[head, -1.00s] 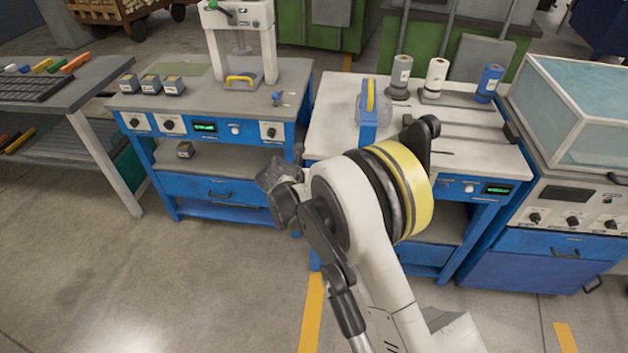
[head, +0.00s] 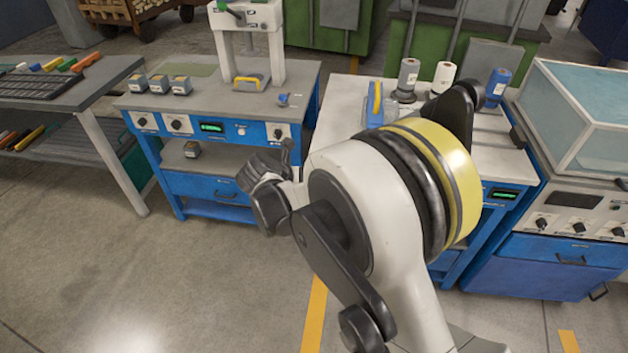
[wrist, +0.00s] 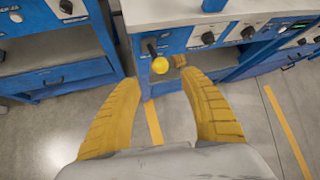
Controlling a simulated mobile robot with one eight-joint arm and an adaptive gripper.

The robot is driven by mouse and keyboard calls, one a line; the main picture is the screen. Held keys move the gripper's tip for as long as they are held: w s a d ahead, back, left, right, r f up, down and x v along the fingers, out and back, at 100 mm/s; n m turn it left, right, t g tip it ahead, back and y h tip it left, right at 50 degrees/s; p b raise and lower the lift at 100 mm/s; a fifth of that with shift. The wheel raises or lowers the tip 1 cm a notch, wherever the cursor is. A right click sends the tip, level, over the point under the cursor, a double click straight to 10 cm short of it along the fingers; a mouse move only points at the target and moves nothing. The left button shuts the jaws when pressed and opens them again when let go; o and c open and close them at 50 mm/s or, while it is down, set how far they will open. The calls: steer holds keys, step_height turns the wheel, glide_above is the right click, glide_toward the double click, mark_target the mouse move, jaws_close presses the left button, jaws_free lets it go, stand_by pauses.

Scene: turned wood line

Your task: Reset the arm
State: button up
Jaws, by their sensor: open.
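My gripper (wrist: 165,85) shows in the wrist view with its two yellow ribbed fingers spread wide. Nothing is held between them. They point at the blue bench fronts, and floor shows between them. In the head view my white arm with its yellow band stands raised in front of the middle benches.
A left blue bench (head: 225,125) carries a white press (head: 249,40) and several small grey boxes. A right bench (head: 335,125) holds several spools and is partly hidden by my arm. Open floor lies in front.

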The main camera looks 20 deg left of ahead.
steer(key=shift+v, duration=1.1)
steer(key=s+d+r+m+g, duration=0.1)
steer(key=d+r+m, duration=0.45)
steer(key=d, duration=0.45)
steer(key=s+d+r+m, duration=0.1)
steer(key=d+r+m, duration=0.5)
steer(key=d, duration=0.4)
steer(key=s+d+r+m+g, duration=0.1)
steer(key=d+r+m, duration=0.3)
steer(key=d+m, duration=0.45)
steer(key=s+d+m+y, duration=0.1)
steer(key=s+d+m, duration=1.6)
steer(key=d+m, duration=0.1)
steer(key=shift+s+d, duration=0.15)
steer(key=shift+s, duration=0.25)
steer(key=shift+r, duration=0.1)
